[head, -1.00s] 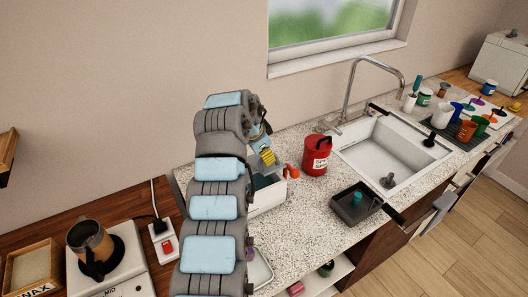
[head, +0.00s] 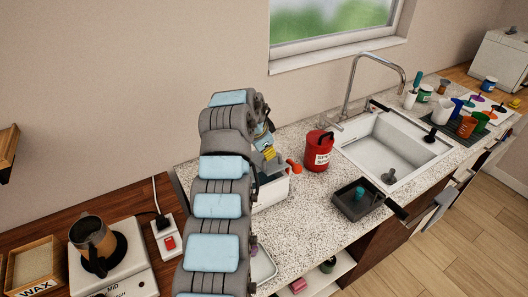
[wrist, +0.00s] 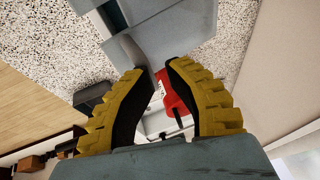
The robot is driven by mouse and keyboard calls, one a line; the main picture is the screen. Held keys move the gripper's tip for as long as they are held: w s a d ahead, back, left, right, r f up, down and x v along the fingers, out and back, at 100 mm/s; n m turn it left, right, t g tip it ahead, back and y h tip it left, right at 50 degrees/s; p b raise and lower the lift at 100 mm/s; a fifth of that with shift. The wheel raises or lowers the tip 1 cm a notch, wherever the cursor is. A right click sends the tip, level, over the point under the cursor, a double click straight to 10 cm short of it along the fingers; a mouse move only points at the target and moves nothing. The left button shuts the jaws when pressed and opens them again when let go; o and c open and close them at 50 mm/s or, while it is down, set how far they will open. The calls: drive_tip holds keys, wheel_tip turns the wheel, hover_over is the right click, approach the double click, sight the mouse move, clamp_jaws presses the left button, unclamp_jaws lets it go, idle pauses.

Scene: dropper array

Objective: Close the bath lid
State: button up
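The bath is a white box (head: 272,193) on the speckled counter, partly hidden behind my arm. A dark grey interior or lid part shows at its top, with an orange-red piece (head: 293,166) at its right. My gripper (head: 268,153), with yellow ridged pads, is just above the bath's back. In the wrist view my gripper (wrist: 160,68) has its fingertips a little apart, with background visible between them. A grey panel (wrist: 172,25), which looks like the bath lid, lies right beyond the tips. I cannot tell whether the tips touch it.
A red can (head: 318,150) stands close to the right of the bath. A dark tray (head: 375,207) and the sink (head: 400,160) are further right. A hotplate with a jug (head: 92,240) stands left of my arm.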

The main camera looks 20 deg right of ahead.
drive_tip(key=o, duration=0.4)
drive_tip(key=shift+w+r, duration=0.1)
drive_tip(key=shift+r, duration=0.05)
drive_tip(key=shift+d+r, duration=0.1)
drive_tip(key=v, duration=1.2)
